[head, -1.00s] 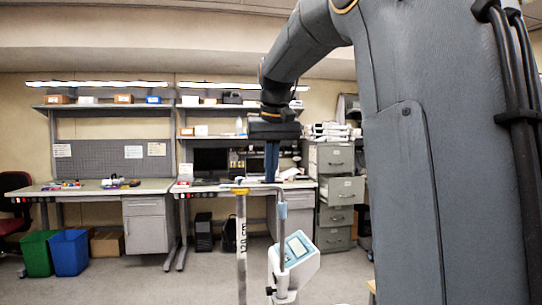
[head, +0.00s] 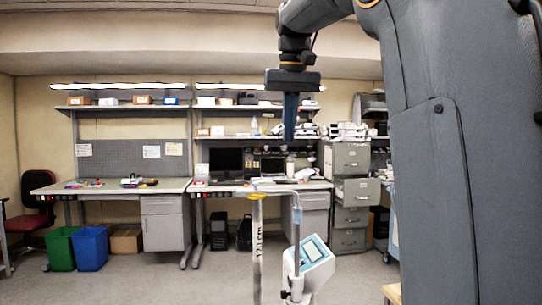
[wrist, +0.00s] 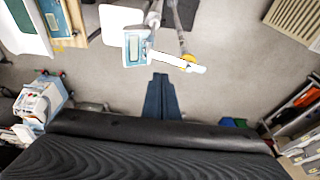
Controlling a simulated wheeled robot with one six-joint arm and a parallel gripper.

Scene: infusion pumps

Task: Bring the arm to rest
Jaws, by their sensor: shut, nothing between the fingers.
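My gripper (head: 289,139) hangs from my arm with its blue fingers pointing down. The fingers are together and hold nothing. In the head view it appears above the hooked top of a pole (head: 298,222), with a visible gap between them. A white infusion pump with a blue-framed screen (head: 316,251) is mounted low on that pole. In the wrist view my gripper (wrist: 160,77) points at the floor, and the pump (wrist: 136,48) shows just beyond the fingertips, apart from them.
A post marked 120 cm (head: 257,245) with a yellow top stands left of the pump pole. Behind are workbenches (head: 100,186), a filing cabinet (head: 347,215) with an open drawer, and blue (head: 90,248) and green bins.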

